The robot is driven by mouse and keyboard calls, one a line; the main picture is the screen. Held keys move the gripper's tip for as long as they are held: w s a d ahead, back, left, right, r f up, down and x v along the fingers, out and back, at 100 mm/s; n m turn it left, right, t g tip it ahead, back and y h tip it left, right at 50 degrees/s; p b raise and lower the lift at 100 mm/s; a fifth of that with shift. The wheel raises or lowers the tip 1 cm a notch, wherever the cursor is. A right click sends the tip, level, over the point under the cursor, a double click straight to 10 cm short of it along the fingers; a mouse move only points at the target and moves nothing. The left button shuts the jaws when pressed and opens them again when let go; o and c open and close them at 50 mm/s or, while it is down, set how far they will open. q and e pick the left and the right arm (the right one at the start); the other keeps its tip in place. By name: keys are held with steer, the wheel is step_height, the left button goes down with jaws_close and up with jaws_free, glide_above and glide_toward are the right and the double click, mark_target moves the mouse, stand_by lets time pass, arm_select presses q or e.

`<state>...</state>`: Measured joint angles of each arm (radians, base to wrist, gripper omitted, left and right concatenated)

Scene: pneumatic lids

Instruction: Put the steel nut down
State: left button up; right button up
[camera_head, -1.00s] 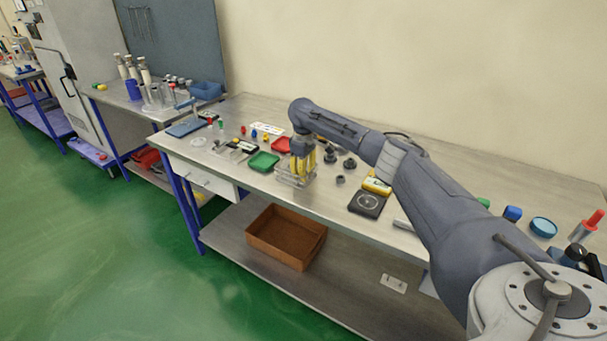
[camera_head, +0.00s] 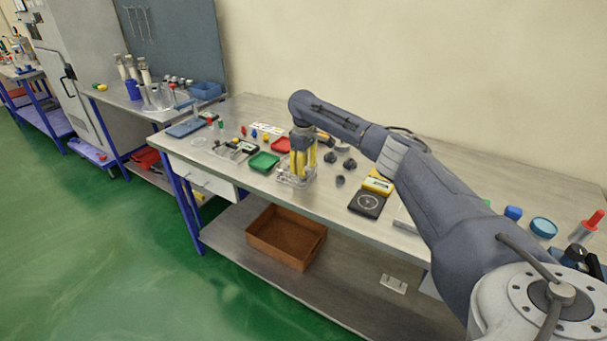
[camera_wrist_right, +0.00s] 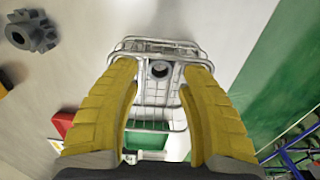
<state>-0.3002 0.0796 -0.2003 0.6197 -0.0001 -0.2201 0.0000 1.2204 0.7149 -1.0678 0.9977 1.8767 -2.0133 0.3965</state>
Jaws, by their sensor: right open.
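The steel nut (camera_wrist_right: 159,70) is a small dark grey ring with a hole. In the right wrist view it lies inside a clear, wire-like basket (camera_wrist_right: 150,112), near its far side. The basket (camera_head: 284,180) stands near the front edge of the workbench in the head view, where I cannot make out the nut. My right gripper (camera_head: 304,172) points down over the basket. In the wrist view its two yellow fingers (camera_wrist_right: 158,75) are spread wide, with the nut between and apart from them. My left gripper is not in view.
A brown crate (camera_head: 286,255) sits on the lower shelf.

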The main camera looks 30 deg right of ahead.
step_height(320, 180, up, 10)
steer(key=shift+f, duration=0.25)
stand_by(0.4)
